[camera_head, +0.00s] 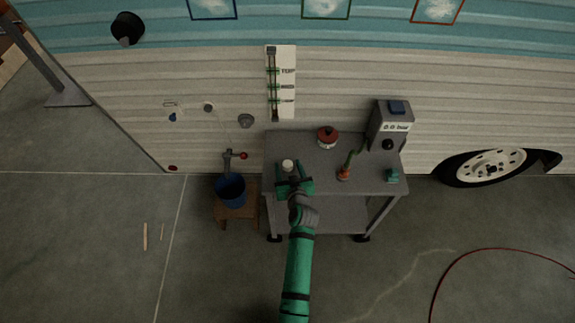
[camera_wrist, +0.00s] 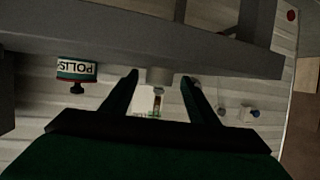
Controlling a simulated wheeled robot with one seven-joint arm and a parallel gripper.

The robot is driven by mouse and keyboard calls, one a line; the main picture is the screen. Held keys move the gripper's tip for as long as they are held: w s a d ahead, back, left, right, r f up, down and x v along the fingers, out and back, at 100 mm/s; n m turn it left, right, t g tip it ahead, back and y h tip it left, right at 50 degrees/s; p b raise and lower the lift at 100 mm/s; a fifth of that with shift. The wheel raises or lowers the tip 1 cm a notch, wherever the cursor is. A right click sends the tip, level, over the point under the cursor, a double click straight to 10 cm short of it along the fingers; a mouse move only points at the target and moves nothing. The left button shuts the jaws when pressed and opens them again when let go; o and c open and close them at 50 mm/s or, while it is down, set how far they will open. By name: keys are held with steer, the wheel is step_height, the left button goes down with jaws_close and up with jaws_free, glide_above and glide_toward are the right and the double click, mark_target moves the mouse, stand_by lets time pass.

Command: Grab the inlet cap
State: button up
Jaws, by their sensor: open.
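A small pale, short cylinder (camera_head: 288,164), which looks like the inlet cap, stands on the grey cart top near its left end. My gripper (camera_head: 294,181) is open just on the near side of it, reaching over the cart from the front. Nothing is held. I cannot tell whether a finger touches it. My gripper and arm hide part of the cart top and its front edge.
The cart (camera_head: 330,184) also bears a red-lidded polish tin (camera_head: 327,136), an orange and green fitting (camera_head: 344,174), a small green block (camera_head: 392,176) and a grey meter box (camera_head: 391,127). A blue bucket (camera_head: 231,188) stands on a stool to the left. The camper wall rises behind.

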steer(key=shift+d, duration=0.35)
steer(key=shift+a, duration=0.1)
steer(key=shift+s+a, duration=0.1)
steer(key=shift+a, duration=0.25)
steer(key=c, duration=1.1)
steer(key=shift+d, duration=0.1)
steer(key=shift+r, duration=0.15)
